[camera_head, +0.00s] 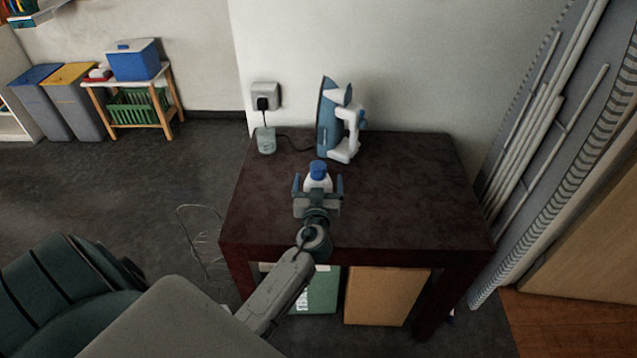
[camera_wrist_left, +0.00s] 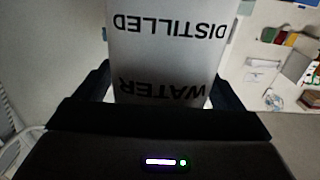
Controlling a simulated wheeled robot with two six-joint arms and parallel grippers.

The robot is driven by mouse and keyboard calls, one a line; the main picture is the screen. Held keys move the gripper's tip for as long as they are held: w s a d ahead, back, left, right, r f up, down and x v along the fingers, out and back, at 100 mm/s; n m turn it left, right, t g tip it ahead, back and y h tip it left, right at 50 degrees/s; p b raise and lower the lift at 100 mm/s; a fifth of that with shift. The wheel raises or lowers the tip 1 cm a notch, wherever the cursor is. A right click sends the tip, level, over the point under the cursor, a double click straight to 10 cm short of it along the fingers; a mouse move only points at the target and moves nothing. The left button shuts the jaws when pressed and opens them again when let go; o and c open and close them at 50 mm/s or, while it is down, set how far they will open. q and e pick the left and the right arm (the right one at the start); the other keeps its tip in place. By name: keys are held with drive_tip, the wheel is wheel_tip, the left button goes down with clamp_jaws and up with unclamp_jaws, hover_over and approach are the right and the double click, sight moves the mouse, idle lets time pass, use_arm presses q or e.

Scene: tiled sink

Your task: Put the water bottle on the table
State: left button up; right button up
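The water bottle (camera_head: 318,182), white with a blue cap, is upright between the fingers of my left gripper (camera_head: 318,186) in the head view. In the left wrist view the bottle (camera_wrist_left: 165,50) fills the space between the fingers, and its label reads "DISTILLED WATER" upside down. The fingers lie close against both its sides, shut on it. The bottle is over the dark red-brown table (camera_head: 400,205); its base is hidden by the gripper, so I cannot tell whether it touches the tabletop. My right gripper is not in view.
A blue and white iron (camera_head: 338,125) stands at the back of the table, with a small pale container (camera_head: 266,140) to its left. A cord runs between them. The table's right half is clear. A folded ironing board (camera_head: 550,130) leans at the right. Boxes (camera_head: 385,295) sit under the table.

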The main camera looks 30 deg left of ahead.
use_arm(q)
drive_tip(key=shift+r, duration=0.15)
drive_tip(key=shift+s+d+f, duration=0.15)
drive_tip(key=shift+s+f, duration=0.05)
drive_tip(key=shift+s, duration=0.05)
drive_tip(key=b+v, duration=0.3)
drive_tip(key=v, duration=0.8)
drive_tip(key=shift+s+r, duration=0.2)
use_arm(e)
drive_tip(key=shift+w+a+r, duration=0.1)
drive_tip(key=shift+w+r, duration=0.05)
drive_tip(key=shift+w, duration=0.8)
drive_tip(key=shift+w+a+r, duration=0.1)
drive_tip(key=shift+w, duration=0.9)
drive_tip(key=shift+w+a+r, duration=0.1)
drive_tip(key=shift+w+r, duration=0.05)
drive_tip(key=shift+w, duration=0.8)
